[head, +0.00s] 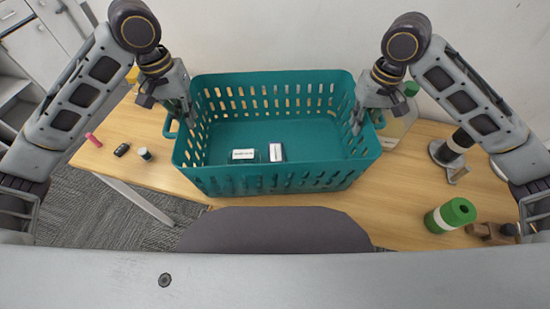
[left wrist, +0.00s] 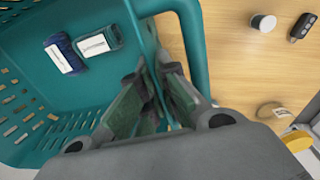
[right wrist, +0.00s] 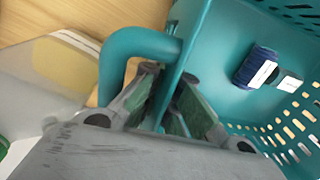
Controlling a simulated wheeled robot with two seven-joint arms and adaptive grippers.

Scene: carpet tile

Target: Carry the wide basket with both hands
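The wide teal basket (head: 270,180) is in the middle of the head view, over the wooden table, with slotted walls and a loop handle at each end. I cannot tell whether its bottom touches the table. Two small labelled items, a white-and-green one (head: 243,155) and a dark blue one (head: 276,152), lie on its floor. My left gripper (left wrist: 153,72) is closed with its fingers on both sides of the left end wall, beside the handle (left wrist: 192,50). My right gripper (right wrist: 168,78) likewise pinches the right end wall beside its handle (right wrist: 140,42).
A pink item (head: 93,140), a dark key fob (head: 122,149) and a small cup (head: 145,154) lie left on the table (head: 390,215). A bottle (head: 402,115), a metal stand (head: 448,158) and a green cylinder (head: 450,215) stand right. A grey chair back (head: 275,230) is in front.

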